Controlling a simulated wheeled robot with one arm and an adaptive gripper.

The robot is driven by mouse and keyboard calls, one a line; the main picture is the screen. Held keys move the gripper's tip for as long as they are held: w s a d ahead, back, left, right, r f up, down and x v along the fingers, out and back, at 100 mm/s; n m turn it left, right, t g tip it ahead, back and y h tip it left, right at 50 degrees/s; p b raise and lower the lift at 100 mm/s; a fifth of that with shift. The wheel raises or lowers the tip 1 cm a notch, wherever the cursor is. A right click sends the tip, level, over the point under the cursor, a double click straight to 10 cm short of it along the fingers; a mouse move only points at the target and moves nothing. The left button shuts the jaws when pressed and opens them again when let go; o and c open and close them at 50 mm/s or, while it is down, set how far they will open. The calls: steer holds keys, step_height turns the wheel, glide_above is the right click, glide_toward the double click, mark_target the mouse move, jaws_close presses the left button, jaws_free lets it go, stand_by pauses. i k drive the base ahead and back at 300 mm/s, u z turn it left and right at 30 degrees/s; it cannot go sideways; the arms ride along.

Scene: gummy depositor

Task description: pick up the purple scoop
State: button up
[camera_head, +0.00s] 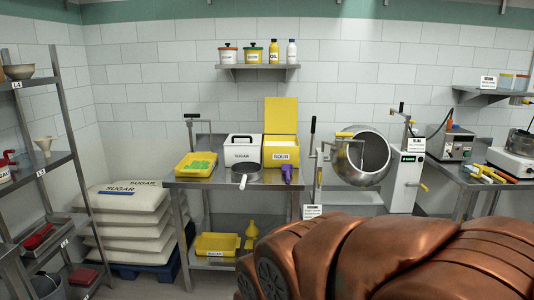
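A purple scoop (287,172) is at the right end of the steel table (225,183), in front of the yellow bin (281,152) with the raised yellow lid. It is small in the head view, and I cannot tell exactly how it rests. Nothing holds it. My gripper is not in view; a large copper-coloured part of my own body fills the lower right of the picture.

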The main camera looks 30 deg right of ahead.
mark_target(287, 169)
steer(key=z, duration=0.45)
steer(key=i, duration=0.85)
steer(key=z, duration=0.15)
steer(key=k, duration=0.6)
steer(key=u, duration=1.05)
steer(key=i, duration=1.8)
steer(key=z, duration=1.2)
steer(key=i, duration=0.75)
steer(key=z, duration=0.85)
